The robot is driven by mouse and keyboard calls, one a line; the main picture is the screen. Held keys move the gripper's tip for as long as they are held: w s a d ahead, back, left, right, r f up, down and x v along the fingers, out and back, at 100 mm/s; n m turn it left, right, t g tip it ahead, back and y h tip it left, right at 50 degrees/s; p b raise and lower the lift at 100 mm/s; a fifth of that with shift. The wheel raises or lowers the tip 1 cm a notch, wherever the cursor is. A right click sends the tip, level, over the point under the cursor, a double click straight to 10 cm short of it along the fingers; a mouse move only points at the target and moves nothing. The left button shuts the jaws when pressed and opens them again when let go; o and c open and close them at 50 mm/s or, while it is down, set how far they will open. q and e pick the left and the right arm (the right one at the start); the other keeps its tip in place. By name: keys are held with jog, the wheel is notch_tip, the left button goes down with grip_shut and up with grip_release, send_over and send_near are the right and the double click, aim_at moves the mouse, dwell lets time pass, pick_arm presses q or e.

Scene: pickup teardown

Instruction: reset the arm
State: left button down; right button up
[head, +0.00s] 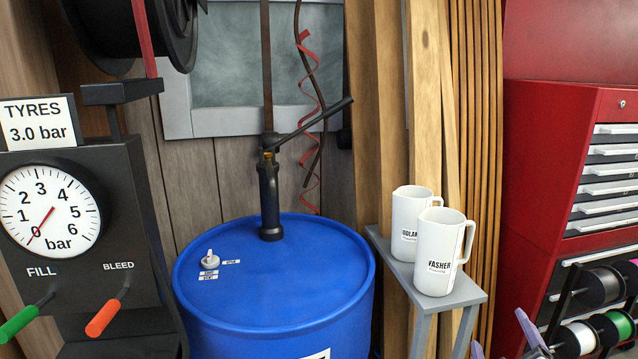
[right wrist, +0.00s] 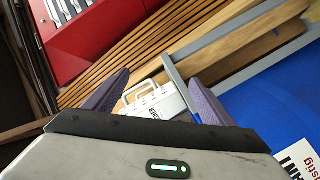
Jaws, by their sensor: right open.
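My right gripper (head: 498,328) shows at the bottom right of the head view, low in front of the red cabinet. Only its two grey-purple fingers show there, apart, with nothing seen between them. In the right wrist view the fingers of the gripper (right wrist: 157,77) are spread wide. A white jug (right wrist: 155,103) appears beyond and between them, but I cannot tell that either finger touches it. My left gripper is not in the head view.
A grey stand (head: 476,292) holds two white jugs, front (head: 435,255) and rear (head: 410,218), left of my right gripper. A blue drum (head: 275,290) with a hand pump (head: 269,195) stands further left. Cable spools (head: 604,286) and a red drawer cabinet (head: 560,150) are on the right.

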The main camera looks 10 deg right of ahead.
jog(key=s+a+f+n+g+y, duration=0.1)
jog(key=s+a+f+g+y, duration=0.15)
jog(key=s+f, duration=0.4)
jog(key=s+a+f+n+g+y, duration=0.1)
jog(key=s+a+f+y, duration=0.15)
jog(key=f, duration=0.75)
jog(key=s+a+f+g+y, duration=0.2)
jog(key=s+a+f, duration=0.1)
jog(key=s+f, duration=0.3)
jog(key=s+a+f+g+y, duration=0.1)
jog(key=s+a+f, duration=0.25)
jog(key=s, duration=0.55)
jog(key=a+m+y, duration=0.1)
jog(key=a+m, duration=0.5)
jog(key=a, duration=0.6)
jog(key=shift+n+t, duration=0.25)
jog(key=shift+n, duration=0.05)
jog(key=shift+w+a+f+b, duration=0.2)
jog(key=shift+f+b, duration=0.75)
jog(key=shift+b, duration=0.3)
jog(key=shift+w+a+f+b, duration=0.15)
jog(key=shift+w+f+b, duration=0.1)
jog(key=shift+f+b, duration=0.85)
jog(key=shift+w+a+f+b, duration=0.2)
jog(key=shift+f+b, duration=0.6)
jog(key=shift+b, duration=0.55)
